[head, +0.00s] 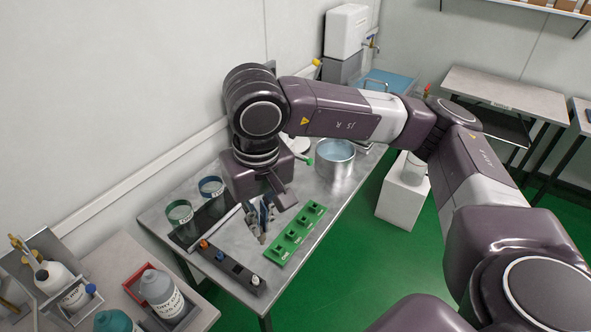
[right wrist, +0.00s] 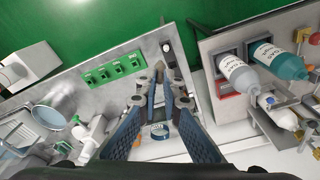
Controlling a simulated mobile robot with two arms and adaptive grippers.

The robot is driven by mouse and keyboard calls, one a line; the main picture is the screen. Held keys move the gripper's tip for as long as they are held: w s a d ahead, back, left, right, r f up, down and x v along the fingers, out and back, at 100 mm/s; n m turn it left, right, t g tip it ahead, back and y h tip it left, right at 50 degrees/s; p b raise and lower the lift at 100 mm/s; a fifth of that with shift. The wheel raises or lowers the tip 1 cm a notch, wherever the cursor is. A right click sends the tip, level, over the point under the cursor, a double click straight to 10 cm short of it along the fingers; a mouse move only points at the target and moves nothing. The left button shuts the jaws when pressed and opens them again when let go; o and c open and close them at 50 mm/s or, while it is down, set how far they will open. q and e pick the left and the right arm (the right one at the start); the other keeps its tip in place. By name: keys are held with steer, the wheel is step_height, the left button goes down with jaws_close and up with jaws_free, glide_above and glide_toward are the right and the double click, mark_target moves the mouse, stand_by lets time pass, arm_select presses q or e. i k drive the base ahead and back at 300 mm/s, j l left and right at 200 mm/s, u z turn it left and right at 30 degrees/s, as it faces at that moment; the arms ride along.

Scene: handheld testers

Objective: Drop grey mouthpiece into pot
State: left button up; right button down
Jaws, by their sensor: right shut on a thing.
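My right gripper (head: 260,236) points down over the bench, close to the green rack and the dark strip. In the right wrist view its fingers (right wrist: 164,84) are closed together on a small thing, taken as the grey mouthpiece. The metal pot (head: 335,163) stands open on the bench, beyond and to the right of the gripper, with bluish liquid inside. The pot also shows at the left of the right wrist view (right wrist: 48,119). My left gripper is out of view.
The green rack (head: 297,235) and a dark strip (head: 230,268) with orange and white pieces lie near the bench's front edge. Two labelled cups (head: 180,212) (head: 211,187) stand at left. A side table holds bottles (head: 160,292). A small green-tipped item stands near the pot.

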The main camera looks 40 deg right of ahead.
mark_target(335, 158)
steer(key=z, duration=1.4)
